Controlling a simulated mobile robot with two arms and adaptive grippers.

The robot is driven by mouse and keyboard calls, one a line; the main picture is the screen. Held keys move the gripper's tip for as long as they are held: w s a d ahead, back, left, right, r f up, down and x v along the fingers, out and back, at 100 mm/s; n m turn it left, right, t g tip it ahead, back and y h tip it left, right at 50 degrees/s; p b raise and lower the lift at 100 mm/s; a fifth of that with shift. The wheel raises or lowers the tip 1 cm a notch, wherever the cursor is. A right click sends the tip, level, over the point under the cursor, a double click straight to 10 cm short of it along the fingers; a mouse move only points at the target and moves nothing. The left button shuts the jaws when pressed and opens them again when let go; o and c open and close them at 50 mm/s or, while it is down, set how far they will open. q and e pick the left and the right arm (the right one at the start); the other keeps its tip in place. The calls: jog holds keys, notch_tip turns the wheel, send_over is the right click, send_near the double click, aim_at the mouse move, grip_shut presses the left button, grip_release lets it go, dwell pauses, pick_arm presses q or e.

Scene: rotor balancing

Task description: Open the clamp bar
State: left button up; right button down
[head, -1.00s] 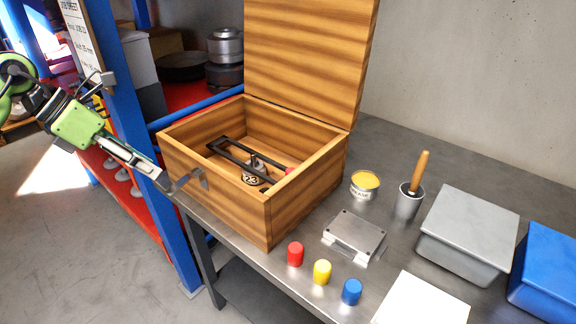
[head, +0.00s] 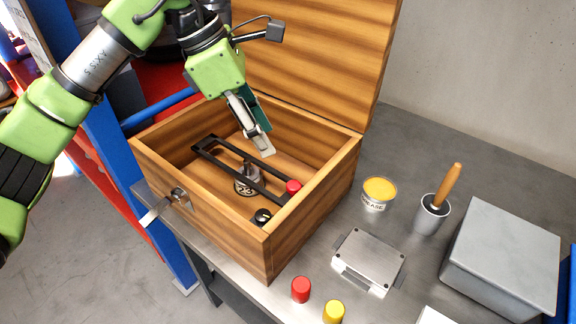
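The clamp bar (head: 228,153) is a black frame lying inside the open wooden box (head: 276,243). A red knob (head: 293,187) sits at its near right end. A metal part with a numbered label (head: 246,184) stands beneath the bar and is partly covered by it. A small black round piece (head: 262,216) is in the box's near corner. My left gripper (head: 263,146) points down over the box, above the bar's far right part and apart from the red knob. Its fingers look close together and hold nothing visible; the gap between them is unclear. My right gripper is not seen.
The box lid (head: 310,62) stands open at the back. A metal latch (head: 165,203) sticks out at the box front. On the bench are a grease tin (head: 378,193), a cup with a wooden handle (head: 432,212), a metal case (head: 369,260), a grey box (head: 502,258) and coloured caps (head: 301,289).

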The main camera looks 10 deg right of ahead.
aim_at(293, 185)
pick_arm(q)
jog(key=x, duration=0.4)
jog(key=p+x, duration=0.1)
jog(key=x, duration=0.3)
jog(key=s+p+x, duration=0.1)
jog(key=x, duration=0.3)
jog(key=shift+d+f, duration=0.1)
jog(key=shift+w+d+f, duration=0.1)
jog(key=shift+d+f, duration=0.05)
jog(key=shift+f, duration=0.25)
jog(key=shift+r, duration=0.1)
grip_shut()
